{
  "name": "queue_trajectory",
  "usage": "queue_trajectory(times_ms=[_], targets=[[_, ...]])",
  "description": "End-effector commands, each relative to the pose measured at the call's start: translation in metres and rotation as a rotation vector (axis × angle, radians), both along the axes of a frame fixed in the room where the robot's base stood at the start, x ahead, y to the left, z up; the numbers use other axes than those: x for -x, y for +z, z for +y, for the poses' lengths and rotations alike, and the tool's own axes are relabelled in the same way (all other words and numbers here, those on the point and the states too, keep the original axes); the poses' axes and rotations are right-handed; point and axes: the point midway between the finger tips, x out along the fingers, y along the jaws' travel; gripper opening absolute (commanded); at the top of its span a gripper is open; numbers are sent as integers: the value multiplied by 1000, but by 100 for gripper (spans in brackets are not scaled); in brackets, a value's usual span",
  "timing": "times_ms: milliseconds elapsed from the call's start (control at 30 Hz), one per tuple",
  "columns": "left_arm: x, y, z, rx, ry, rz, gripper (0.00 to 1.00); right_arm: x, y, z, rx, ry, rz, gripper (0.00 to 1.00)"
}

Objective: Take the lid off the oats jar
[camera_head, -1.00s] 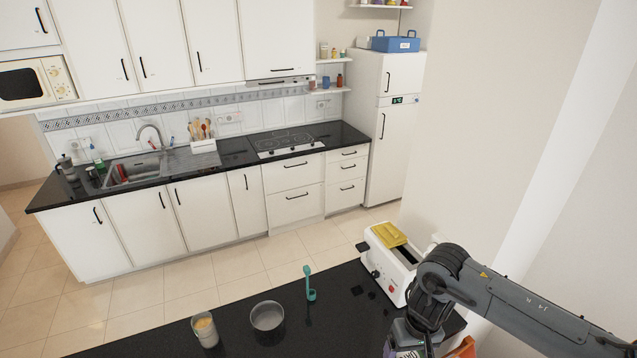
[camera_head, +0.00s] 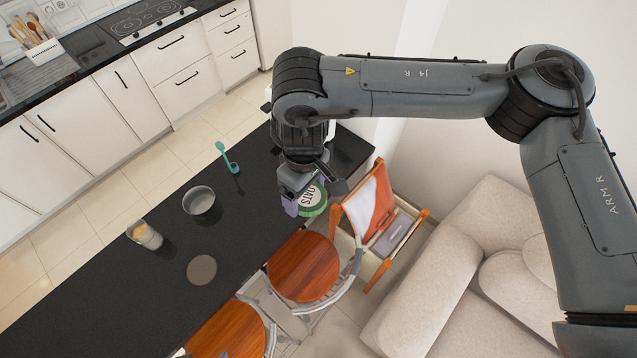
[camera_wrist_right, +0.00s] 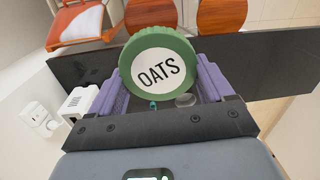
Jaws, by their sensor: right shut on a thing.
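The oats jar's lid (camera_head: 311,198) is round, with a green rim and a white top reading OATS. It shows large in the right wrist view (camera_wrist_right: 163,68). My right gripper (camera_head: 301,190) is shut on it, with a purple finger pad (camera_wrist_right: 211,80) on each side of the rim. In the head view the lid appears near the dark counter's sofa-side edge, above the stools. I see no jar body; the lid and gripper may hide it, so I cannot tell whether the jar is under the lid. My left gripper is out of view.
On the dark counter (camera_head: 105,300) stand a metal bowl (camera_head: 199,201), a teal utensil (camera_head: 228,160), a tumbler with yellow contents (camera_head: 146,236) and a flat grey disc (camera_head: 202,270). Wooden stools (camera_head: 303,266), an orange-framed chair (camera_head: 370,205) and a beige sofa (camera_head: 440,290) stand beyond its edge.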

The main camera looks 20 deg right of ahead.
Motion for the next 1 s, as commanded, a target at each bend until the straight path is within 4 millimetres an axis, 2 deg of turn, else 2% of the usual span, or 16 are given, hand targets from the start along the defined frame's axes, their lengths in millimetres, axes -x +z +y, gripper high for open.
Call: queue_trajectory(times_ms=[100,300,433,667,867,1000], targets=[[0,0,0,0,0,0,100,12,22,18,2,97,-5,44],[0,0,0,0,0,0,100,26,46,39,3,213,-2,44],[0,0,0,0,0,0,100,32,56,47,2,256,-2,44],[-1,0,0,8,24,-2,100,35,61,51,1,282,1,44],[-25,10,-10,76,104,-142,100,35,61,51,1,282,1,44],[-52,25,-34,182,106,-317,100,35,61,51,1,282,1,44]])
